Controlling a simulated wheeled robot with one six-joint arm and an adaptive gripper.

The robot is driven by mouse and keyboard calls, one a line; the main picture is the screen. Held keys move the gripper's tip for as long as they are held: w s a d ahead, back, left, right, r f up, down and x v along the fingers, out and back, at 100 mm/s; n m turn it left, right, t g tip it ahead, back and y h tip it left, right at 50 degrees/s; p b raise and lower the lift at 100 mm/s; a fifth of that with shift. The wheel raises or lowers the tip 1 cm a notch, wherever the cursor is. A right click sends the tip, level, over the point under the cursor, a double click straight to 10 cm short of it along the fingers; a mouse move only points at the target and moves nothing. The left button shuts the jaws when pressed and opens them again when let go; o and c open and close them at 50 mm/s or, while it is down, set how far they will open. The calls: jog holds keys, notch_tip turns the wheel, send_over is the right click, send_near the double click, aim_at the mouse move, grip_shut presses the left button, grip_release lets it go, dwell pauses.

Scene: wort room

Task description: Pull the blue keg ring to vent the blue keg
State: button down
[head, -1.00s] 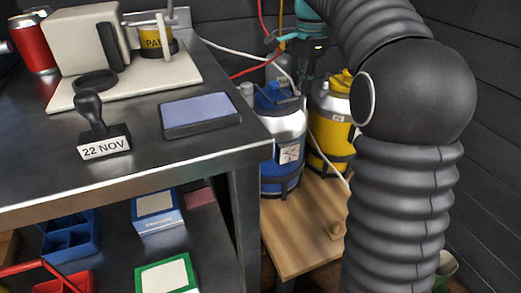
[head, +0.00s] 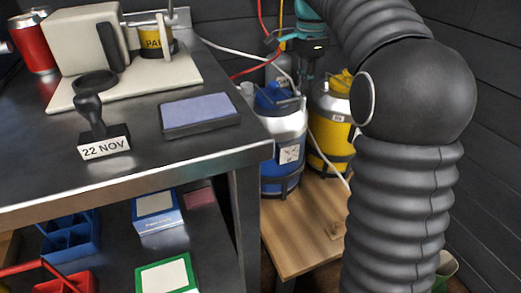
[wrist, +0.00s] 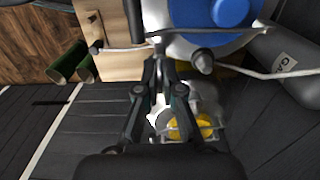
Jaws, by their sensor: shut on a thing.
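The blue keg (head: 283,178) stands upright on a wooden stand, with a silver upper part and a white label. Its blue top (wrist: 232,12) shows at the upper edge of the wrist view. My gripper (wrist: 160,64) is at the keg's edge, with its fingers closed together on something small, most likely the blue keg ring. The ring itself cannot be made out between the fingertips.
A yellow keg (head: 328,140) stands right beside the blue keg. A steel bench (head: 215,158) with a stamp (head: 98,125) and an ink pad (head: 200,112) is on the left. A white hose (head: 325,152) runs past the kegs. The wooden stand (head: 295,235) is clear in front.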

jog(key=shift+r+p, duration=0.6)
jog(key=shift+p, duration=0.05)
jog(key=shift+f, duration=0.6)
dwell(1.5)
jog(key=shift+c, duration=1.6)
grip_release()
jog(key=shift+r, duration=3)
